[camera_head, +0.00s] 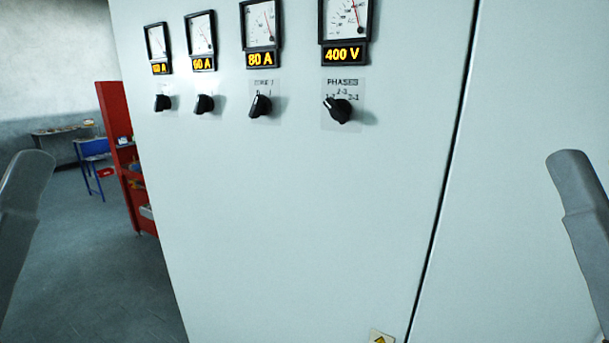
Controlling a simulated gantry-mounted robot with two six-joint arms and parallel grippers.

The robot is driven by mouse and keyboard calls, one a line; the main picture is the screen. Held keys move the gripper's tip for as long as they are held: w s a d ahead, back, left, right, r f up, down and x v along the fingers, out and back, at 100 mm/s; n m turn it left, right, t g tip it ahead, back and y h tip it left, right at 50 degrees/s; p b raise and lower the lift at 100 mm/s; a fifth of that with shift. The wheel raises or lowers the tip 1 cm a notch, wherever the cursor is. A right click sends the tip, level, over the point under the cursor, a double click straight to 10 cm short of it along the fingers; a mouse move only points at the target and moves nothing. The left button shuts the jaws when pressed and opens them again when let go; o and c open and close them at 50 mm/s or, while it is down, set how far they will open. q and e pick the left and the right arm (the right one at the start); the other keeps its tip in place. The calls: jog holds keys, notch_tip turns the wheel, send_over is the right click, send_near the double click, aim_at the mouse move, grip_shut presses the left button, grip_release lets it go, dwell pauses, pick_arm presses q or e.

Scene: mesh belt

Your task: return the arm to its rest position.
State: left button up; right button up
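My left arm shows as a grey link at the left edge of the head view, and my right arm as a grey link at the right edge. Neither gripper is in view, so I cannot see their fingers or whether they hold anything. Both visible arm links appear apart from the knobs on the cabinet (290,220).
The pale cabinet fills most of the view, with dial gauges (345,18), yellow displays (344,54) and black rotary knobs (338,109). A warning label (381,337) sits low.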

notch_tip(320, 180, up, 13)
jog(key=p, duration=1.3)
